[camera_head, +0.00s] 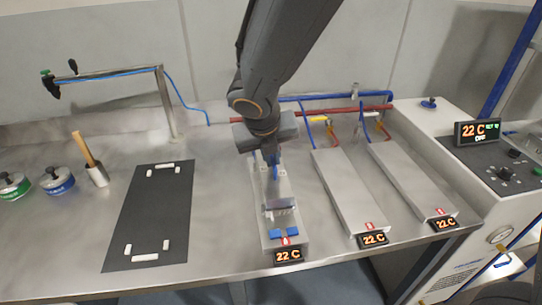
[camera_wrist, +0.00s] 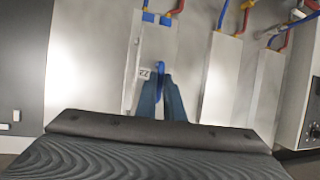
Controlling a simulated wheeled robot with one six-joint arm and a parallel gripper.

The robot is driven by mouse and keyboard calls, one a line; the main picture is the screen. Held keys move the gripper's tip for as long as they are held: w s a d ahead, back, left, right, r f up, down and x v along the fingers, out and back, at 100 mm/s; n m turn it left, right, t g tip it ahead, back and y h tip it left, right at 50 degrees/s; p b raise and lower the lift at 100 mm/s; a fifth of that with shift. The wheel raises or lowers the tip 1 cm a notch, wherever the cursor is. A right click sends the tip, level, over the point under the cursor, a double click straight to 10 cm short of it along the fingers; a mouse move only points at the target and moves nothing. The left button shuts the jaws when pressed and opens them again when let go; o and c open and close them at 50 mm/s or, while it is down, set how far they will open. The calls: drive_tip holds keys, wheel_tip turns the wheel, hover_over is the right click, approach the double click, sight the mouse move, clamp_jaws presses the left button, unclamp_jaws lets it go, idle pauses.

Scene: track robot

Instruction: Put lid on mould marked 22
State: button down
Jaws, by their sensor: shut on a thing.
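My gripper (camera_wrist: 160,100) is shut on a narrow blue piece (camera_wrist: 159,72), which looks like a handle of the lid. In the head view my gripper (camera_head: 270,158) points down over the left of three long metal plates (camera_head: 297,248). A grey metal block (camera_head: 281,198), seemingly the mould with the lid at it, is below my gripper on this plate. A small tag reading 22 (camera_wrist: 144,73) shows just left of the fingers. My gripper and wrist hide part of the block, so I cannot tell whether the lid touches the mould.
Two bare plates (camera_head: 347,190) (camera_head: 408,178) lie to the right, each with a 22 C display. A black mat (camera_head: 150,220) with white corner blocks lies left. Pipes run behind the plates.

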drive_tip(key=shift+f, duration=0.45)
idle(0.6)
drive_tip(key=c, duration=1.8)
unclamp_jaws()
